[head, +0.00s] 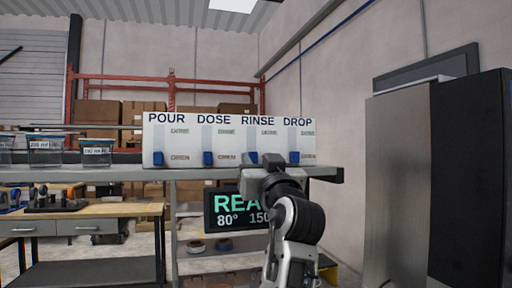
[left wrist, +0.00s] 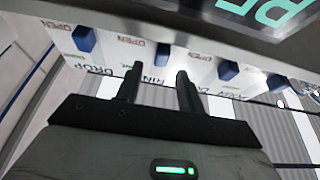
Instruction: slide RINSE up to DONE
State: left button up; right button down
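A white panel (head: 182,141) on the shelf has columns headed POUR, DOSE, RINSE and DROP. The blue RINSE slider (head: 252,158) is at the bottom of its column, near the orange mark, below a green mark too blurred to read. My left gripper (head: 272,162) is in front of the panel's lower part, hiding some of the RINSE and DROP columns. In the left wrist view, where the panel appears upside down, the left gripper (left wrist: 159,70) is open and empty, its fingers apart. The RINSE slider (left wrist: 163,52) appears between and just beyond the fingertips. My right gripper is not visible.
The POUR slider (head: 158,159), DOSE slider (head: 208,158) and DROP slider (head: 294,158) are also low. A display (head: 232,208) hangs under the shelf edge (head: 110,174). Clear bins (head: 45,152) stand on the left; a tall metal cabinet (head: 400,180) stands on the right.

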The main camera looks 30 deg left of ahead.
aim_at(251, 122)
pick_arm(q)
jog(key=shift+p+x, duration=0.3)
jog(key=shift+x, duration=1.1)
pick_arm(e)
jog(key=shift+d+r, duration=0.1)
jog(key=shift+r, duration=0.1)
